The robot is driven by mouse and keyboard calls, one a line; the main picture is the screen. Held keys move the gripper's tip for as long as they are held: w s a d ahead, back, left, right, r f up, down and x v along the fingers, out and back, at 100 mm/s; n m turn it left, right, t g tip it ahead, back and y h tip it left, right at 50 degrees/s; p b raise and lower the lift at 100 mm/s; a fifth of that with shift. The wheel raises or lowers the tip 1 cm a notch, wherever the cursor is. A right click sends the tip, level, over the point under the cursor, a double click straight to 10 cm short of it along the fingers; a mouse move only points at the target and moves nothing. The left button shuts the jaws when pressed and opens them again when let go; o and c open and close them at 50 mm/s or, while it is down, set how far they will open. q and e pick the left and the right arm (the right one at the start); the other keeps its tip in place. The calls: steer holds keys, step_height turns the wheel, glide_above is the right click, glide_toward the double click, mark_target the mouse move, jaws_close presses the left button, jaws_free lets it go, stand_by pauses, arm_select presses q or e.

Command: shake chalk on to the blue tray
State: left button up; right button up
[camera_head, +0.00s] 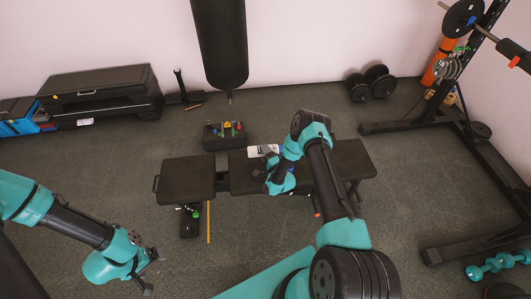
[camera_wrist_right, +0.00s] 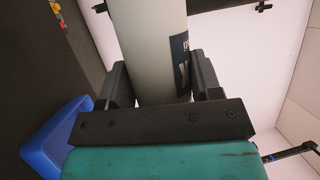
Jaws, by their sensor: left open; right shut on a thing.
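A white bottle (camera_wrist_right: 150,45) with a dark label is between the fingers of my right gripper (camera_wrist_right: 162,85). In the head view the white bottle (camera_head: 262,151) lies roughly sideways above the bench, at the end of my right gripper (camera_head: 268,170). A blue tray (camera_wrist_right: 50,142) shows at the left of the right wrist view, below and beside the gripper, apart from it. In the head view my arm mostly hides the tray area. My left gripper (camera_head: 151,271) is open and empty over the floor at lower left.
The black bench (camera_head: 188,178) stands under my right arm. A dark box with coloured items (camera_head: 224,132) is behind it. A punching bag (camera_head: 219,45) hangs at the back. A weight rack (camera_head: 470,150) stands at right. Floor left of the bench is clear.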

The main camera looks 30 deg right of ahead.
steer(key=m, duration=0.2)
steer(key=m+t+h, duration=0.1)
steer(key=m, duration=0.1)
steer(key=m+h, duration=0.1)
steer(key=m, duration=0.1)
steer(key=shift+s+d+r+t, duration=0.1)
steer(key=shift+d+r+t, duration=0.15)
steer(key=shift+t, duration=0.15)
stand_by(0.6)
